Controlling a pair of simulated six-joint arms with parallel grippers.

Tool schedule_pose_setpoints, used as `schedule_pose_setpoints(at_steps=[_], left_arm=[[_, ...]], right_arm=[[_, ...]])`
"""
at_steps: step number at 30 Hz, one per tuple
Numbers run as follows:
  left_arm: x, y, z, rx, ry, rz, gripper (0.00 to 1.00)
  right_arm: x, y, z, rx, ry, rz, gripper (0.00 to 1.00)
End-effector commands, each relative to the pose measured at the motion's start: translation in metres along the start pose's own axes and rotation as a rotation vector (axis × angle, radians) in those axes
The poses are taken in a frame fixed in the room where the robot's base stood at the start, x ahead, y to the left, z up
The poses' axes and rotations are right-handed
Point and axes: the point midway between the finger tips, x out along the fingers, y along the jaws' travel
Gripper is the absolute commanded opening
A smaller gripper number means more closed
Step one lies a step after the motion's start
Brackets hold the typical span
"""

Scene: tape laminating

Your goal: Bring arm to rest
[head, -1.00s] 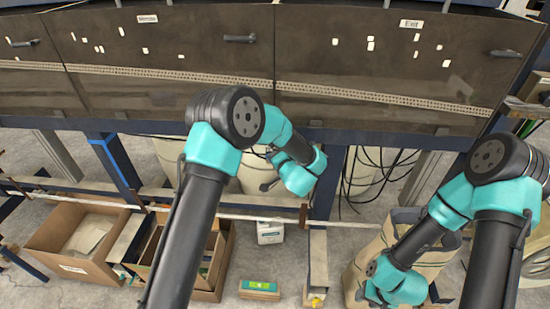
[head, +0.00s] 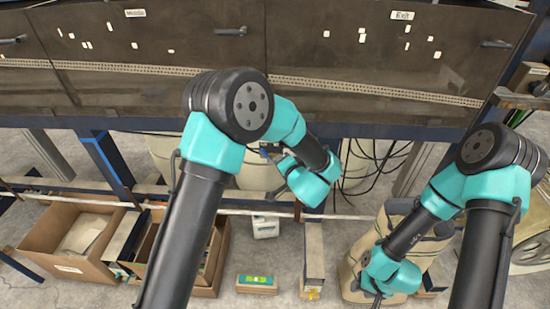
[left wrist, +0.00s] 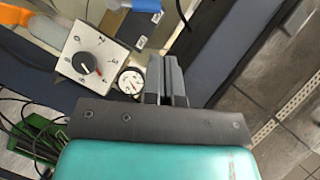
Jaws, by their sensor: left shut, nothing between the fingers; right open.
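My left arm (head: 195,215) rises from the bottom of the head view and bends right at its teal and black joint, with its teal wrist (head: 312,183) in front of the dark beam. In the left wrist view my left gripper (left wrist: 166,72) has its two dark fingers together, with nothing between them. In the head view its fingertips are hard to make out. My right arm (head: 488,235) bends down and left to its teal wrist (head: 390,277), in front of the paper sack. My right gripper (head: 377,300) is open, mostly hidden at the bottom edge.
The laminating machine's dark panels (head: 160,85) span the back. A knob box (left wrist: 88,66) and round gauge (left wrist: 131,80) are close to my left fingers. Below are a cardboard box (head: 65,240), a paper sack (head: 432,245), a green-topped box (head: 257,284) and hanging cables (head: 375,165).

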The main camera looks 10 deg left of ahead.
Motion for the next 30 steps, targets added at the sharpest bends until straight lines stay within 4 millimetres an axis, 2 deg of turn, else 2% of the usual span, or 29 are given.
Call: schedule_pose_setpoints(at_steps=[5,20,26,30], left_arm=[[-0.004,0.000,0.000,0.000,0.000,0.000,0.00],[0.001,0.003,0.005,-0.014,0.010,0.014,0.00],[0.027,0.025,0.035,-0.117,0.066,0.127,0.00],[0.047,0.053,0.073,-0.238,0.095,0.290,0.00]], right_arm=[[0.000,0.000,0.000,0.000,0.000,0.000,0.43],[0.000,0.000,0.000,0.000,0.000,0.000,0.43],[0.000,0.000,0.000,0.000,0.000,0.000,0.43],[0.000,0.000,0.000,0.000,0.000,0.000,0.43]])
